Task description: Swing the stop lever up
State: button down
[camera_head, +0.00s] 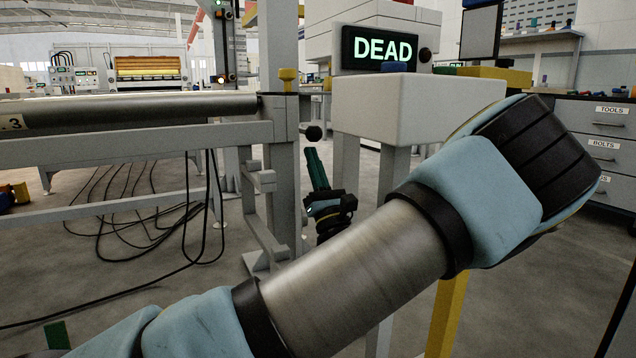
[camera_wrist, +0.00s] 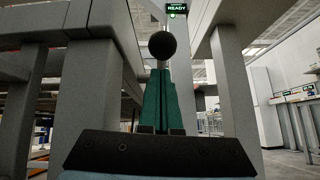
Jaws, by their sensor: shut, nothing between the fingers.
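The stop lever shows as a black ball knob (camera_head: 314,132) on a short stem at the right side of the grey frame post in the head view. In the wrist view the round black knob (camera_wrist: 162,45) stands straight above the fingertips, and most of its stem is hidden. My gripper (camera_head: 312,150) has green fingers pointing up, just below the knob. The fingers are shut and empty, and they also show in the wrist view (camera_wrist: 160,72). I cannot tell whether the fingertips touch the knob.
A grey post (camera_head: 284,175) with rails stands close left of my gripper. A pale box on legs (camera_head: 395,115) stands close right, below a lit "DEAD" sign (camera_head: 380,49). Black cables (camera_head: 130,215) lie on the floor at left. A drawer cabinet (camera_head: 606,150) stands at far right.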

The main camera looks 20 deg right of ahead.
jog(key=shift+w+r, duration=0.3)
jog(key=shift+r, duration=0.1)
jog(key=shift+s+r+g+p, duration=0.1)
jog(key=shift+r+g+p, duration=0.25)
jog(key=shift+p, duration=0.8)
jog(key=shift+r+p, duration=0.25)
jog(key=shift+p, duration=0.5)
